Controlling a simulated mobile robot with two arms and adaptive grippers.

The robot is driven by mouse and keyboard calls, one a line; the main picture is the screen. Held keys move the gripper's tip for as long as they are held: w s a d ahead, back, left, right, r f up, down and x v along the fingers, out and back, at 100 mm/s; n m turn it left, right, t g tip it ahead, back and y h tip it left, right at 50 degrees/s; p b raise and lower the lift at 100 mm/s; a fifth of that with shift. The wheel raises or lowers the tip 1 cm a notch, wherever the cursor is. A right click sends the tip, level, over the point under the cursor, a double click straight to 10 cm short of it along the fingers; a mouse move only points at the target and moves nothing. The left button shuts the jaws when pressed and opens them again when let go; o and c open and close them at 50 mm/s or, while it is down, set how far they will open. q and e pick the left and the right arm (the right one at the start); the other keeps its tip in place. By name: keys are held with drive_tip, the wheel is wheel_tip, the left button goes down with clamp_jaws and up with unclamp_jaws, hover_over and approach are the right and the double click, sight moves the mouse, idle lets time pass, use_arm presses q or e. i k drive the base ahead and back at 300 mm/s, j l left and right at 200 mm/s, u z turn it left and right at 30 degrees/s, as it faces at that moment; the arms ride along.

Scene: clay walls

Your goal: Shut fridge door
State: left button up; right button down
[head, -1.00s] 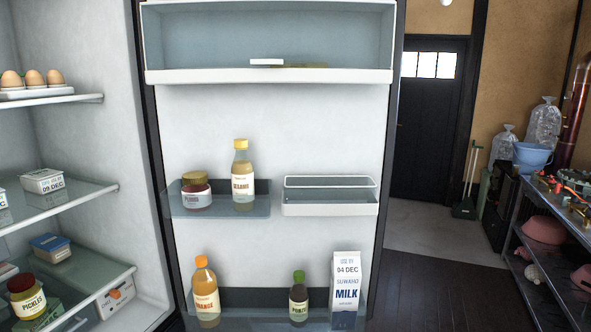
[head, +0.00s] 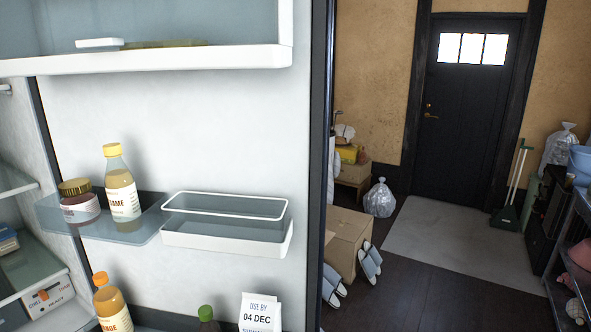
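The fridge door (head: 200,110) stands open on the left of the head view, its inner side facing me. Its top bin (head: 180,60), middle shelf and a white-rimmed bin (head: 225,237) show. A sesame bottle (head: 122,185) and a jar (head: 78,203) stand on the middle shelf. An orange-capped bottle (head: 113,305), a dark green cap (head: 206,313) and a milk carton (head: 260,314) are low on the door, cut off by the frame. The fridge interior shelves (head: 30,285) show at the far left. Neither gripper is in view.
Right of the door's dark edge (head: 321,150) are a cardboard box (head: 348,240), slippers (head: 369,262) and a plastic bag (head: 380,198). A black house door (head: 467,110) stands behind a grey floor area (head: 440,240). Metal shelving (head: 572,230) is at right. Dark floor between is clear.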

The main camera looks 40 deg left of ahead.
sight(253, 119)
drive_tip(key=i+l+z, duration=0.15)
drive_tip(key=i, duration=0.25)
drive_tip(key=i+l+z, duration=0.15)
drive_tip(key=i, duration=0.25)
drive_tip(key=i+u, duration=0.25)
drive_tip(key=u, duration=0.2)
drive_tip(key=i+u, duration=0.3)
drive_tip(key=u, duration=0.15)
drive_tip(key=i+l+u, duration=0.15)
drive_tip(key=u, duration=0.3)
drive_tip(key=i+u, duration=0.15)
drive_tip(key=u, duration=0.3)
drive_tip(key=i+u, duration=0.2)
drive_tip(key=u, duration=0.3)
drive_tip(key=i+l+u, duration=0.1)
drive_tip(key=u, duration=0.35)
drive_tip(key=i+l+u, duration=0.15)
drive_tip(key=u, duration=0.3)
drive_tip(key=i+l+u, duration=0.1)
drive_tip(key=u, duration=0.4)
drive_tip(key=i+l+u, duration=0.2)
drive_tip(key=u, duration=0.15)
drive_tip(key=i+l+u, duration=0.15)
drive_tip(key=u, duration=0.2)
drive_tip(key=l+u, duration=0.4)
drive_tip(key=i, duration=0.05)
